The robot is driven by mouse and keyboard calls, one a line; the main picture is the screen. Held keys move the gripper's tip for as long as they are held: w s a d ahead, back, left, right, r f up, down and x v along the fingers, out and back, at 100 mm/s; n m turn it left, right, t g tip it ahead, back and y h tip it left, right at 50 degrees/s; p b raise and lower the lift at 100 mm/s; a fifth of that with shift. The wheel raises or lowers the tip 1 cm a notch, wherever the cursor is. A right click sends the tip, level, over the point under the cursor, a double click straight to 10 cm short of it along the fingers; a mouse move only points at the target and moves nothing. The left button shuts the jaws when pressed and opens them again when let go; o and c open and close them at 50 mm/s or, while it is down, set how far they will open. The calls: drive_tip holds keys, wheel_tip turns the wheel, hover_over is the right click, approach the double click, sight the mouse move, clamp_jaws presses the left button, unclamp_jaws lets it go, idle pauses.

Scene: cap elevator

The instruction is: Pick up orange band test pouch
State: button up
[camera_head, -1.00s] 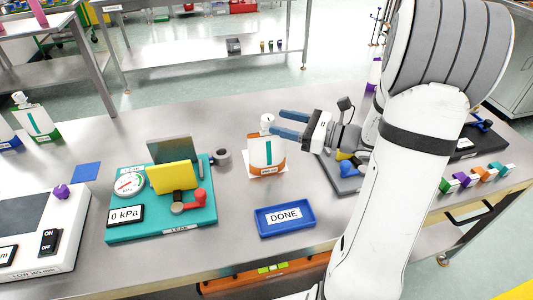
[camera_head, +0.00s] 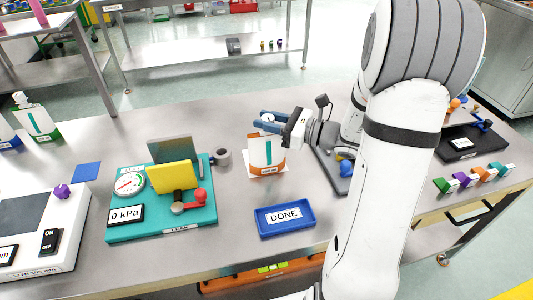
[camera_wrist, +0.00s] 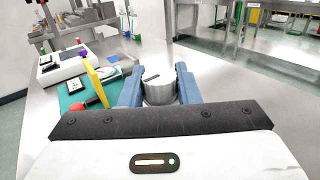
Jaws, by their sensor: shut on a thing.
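The orange band test pouch (camera_head: 261,152) stands upright on a white square pad in the middle of the bench in the head view. It has a white body, a teal stripe and an orange band at the bottom. My gripper (camera_head: 266,118) reaches in from the right at the top of the pouch, its blue fingers shut around the cap or neck. In the wrist view the fingers (camera_wrist: 159,88) sit on both sides of the pouch's round, pale top (camera_wrist: 158,86). The lower pouch is hidden there.
A teal leak-test fixture (camera_head: 205,217) with a yellow plate stands left of the pouch. A blue DONE tray (camera_head: 262,230) lies in front. A green-banded pouch (camera_head: 36,122) stands far left. A dark tray (camera_head: 455,147) lies right. Bench between fixture and tray is clear.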

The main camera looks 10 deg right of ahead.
clamp_jaws()
wheel_tip(320, 180, up, 10)
drive_tip(key=shift+r+p, duration=0.1)
drive_tip(key=shift+p, duration=0.6)
